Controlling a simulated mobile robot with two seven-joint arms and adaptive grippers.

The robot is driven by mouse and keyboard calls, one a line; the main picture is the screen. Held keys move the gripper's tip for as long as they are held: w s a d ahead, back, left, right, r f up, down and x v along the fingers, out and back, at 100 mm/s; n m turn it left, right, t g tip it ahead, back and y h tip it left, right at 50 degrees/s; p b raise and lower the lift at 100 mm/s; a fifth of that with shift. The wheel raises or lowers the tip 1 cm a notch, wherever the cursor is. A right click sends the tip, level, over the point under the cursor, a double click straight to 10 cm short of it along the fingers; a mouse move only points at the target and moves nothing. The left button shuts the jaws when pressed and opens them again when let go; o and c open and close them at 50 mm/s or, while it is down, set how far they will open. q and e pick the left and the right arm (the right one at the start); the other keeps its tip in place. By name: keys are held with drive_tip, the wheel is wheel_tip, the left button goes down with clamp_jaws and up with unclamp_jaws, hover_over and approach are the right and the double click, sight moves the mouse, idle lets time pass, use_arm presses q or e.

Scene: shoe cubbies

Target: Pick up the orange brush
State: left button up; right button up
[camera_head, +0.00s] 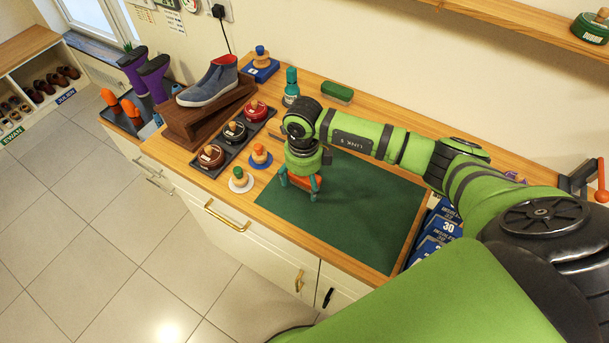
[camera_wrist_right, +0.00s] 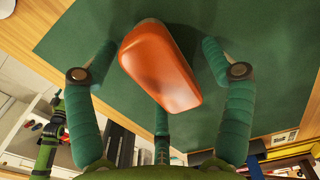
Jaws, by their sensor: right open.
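The orange brush (camera_wrist_right: 160,68) lies on the green mat, seen from above in the wrist view as a smooth orange block with rounded ends. In the head view only a little of the orange brush (camera_head: 302,182) shows under my right gripper (camera_head: 299,187), which points down over the left part of the mat. In the wrist view the teal fingers of my right gripper (camera_wrist_right: 158,50) are spread on either side of the brush, with gaps. The gripper is open and holds nothing. My left gripper is not in the head view.
The green mat (camera_head: 375,215) is otherwise clear. To its left are polish tins on a dark tray (camera_head: 229,158) and small wood-handled pieces. A shoe (camera_head: 210,82) sits on a wooden stand. A teal bottle (camera_head: 291,88) and green brush (camera_head: 337,92) stand behind; blue boxes (camera_head: 437,232) are right.

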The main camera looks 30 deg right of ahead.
drive_tip(key=shift+a, duration=0.1)
drive_tip(key=shift+s+r, duration=0.1)
drive_tip(key=c, duration=1.1)
drive_tip(key=shift+c, duration=1)
drive_tip(key=shift+r+b, duration=0.35)
drive_tip(key=shift+r, duration=0.1)
wheel_tip(320, 180, up, 3)
drive_tip(key=shift+f+b, duration=0.1)
drive_tip(key=shift+b, duration=0.7)
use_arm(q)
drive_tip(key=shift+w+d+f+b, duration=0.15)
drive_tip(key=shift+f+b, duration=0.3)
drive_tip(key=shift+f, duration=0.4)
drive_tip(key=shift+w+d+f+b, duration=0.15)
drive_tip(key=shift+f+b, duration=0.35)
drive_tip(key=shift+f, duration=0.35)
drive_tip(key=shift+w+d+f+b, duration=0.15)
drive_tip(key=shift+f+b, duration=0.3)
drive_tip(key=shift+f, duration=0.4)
use_arm(e)
drive_tip(key=shift+s+a+r, duration=0.25)
drive_tip(key=shift+s+r, duration=0.95)
drive_tip(key=shift+s, duration=0.7)
drive_tip(key=shift+s+a+r, duration=0.2)
drive_tip(key=shift+s+r, duration=1.05)
drive_tip(key=shift+s, duration=0.7)
drive_tip(key=shift+s+a+r, duration=0.25)
drive_tip(key=shift+s+r, duration=0.95)
drive_tip(key=shift+s, duration=0.7)
